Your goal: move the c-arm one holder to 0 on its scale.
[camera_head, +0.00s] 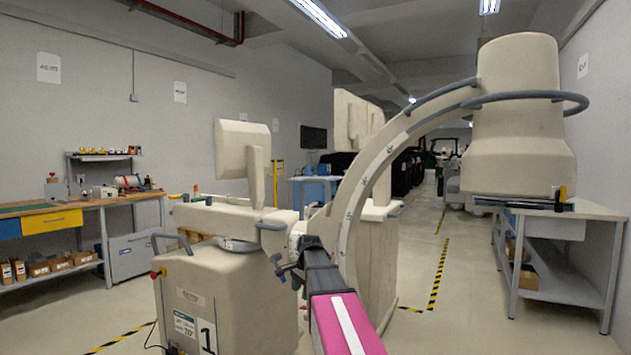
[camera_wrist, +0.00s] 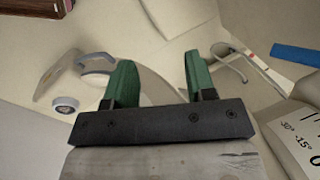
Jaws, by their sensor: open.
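C-arm one is a beige cart (camera_head: 225,290) marked with a large "1", at the lower middle of the head view. Its beige C-shaped arc (camera_head: 357,185) curves up to a large head (camera_head: 515,110) at the right. I cannot single out the holder.
A grey loop handle (camera_wrist: 95,62) and a round knob (camera_wrist: 66,104) lie left of my fingers. A second loop (camera_wrist: 232,58) is at their right. A workbench (camera_head: 80,205) stands left, a grey table (camera_head: 585,208) right. The taped aisle (camera_head: 440,255) between is clear.

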